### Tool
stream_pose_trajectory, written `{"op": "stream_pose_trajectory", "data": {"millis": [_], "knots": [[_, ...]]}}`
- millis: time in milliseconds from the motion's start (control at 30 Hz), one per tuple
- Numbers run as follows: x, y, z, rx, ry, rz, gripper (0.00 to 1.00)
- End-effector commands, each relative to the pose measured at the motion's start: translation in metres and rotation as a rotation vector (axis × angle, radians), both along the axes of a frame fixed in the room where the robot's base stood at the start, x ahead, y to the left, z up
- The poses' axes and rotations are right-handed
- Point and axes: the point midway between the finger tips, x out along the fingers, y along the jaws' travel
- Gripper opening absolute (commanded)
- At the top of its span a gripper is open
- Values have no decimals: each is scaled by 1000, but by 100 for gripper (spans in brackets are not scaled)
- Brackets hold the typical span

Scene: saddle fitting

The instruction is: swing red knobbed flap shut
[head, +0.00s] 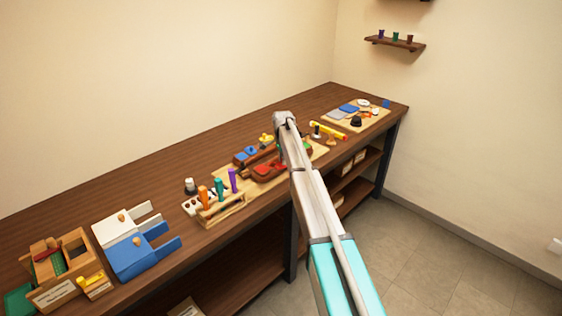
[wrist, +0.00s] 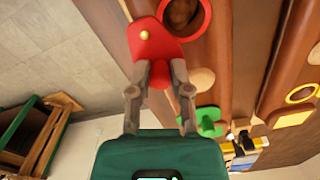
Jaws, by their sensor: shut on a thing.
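The red flap (wrist: 155,40) is a rounded plate with a small brass dot, at the top middle of the wrist view. A red-rimmed round hole (wrist: 206,18) lies just right of it; its brown inside shows, and the flap sits mostly beside it. My gripper (wrist: 158,76) is shut on the red knob end of the flap, with a finger on each side. In the head view red parts of the wooden fitting (head: 268,168) show left of my arm; my fingertips are hidden there.
A green flap (wrist: 207,122) and a yellow ring (wrist: 300,93) are on the same wooden fitting. A board (head: 340,120) lies at the far end.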

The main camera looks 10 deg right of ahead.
Motion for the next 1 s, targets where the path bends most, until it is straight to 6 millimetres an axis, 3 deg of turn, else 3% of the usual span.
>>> {"op": "stream_pose_trajectory", "data": {"millis": [1000], "knots": [[15, 27, 0, -3, -5, 963, 0]]}}
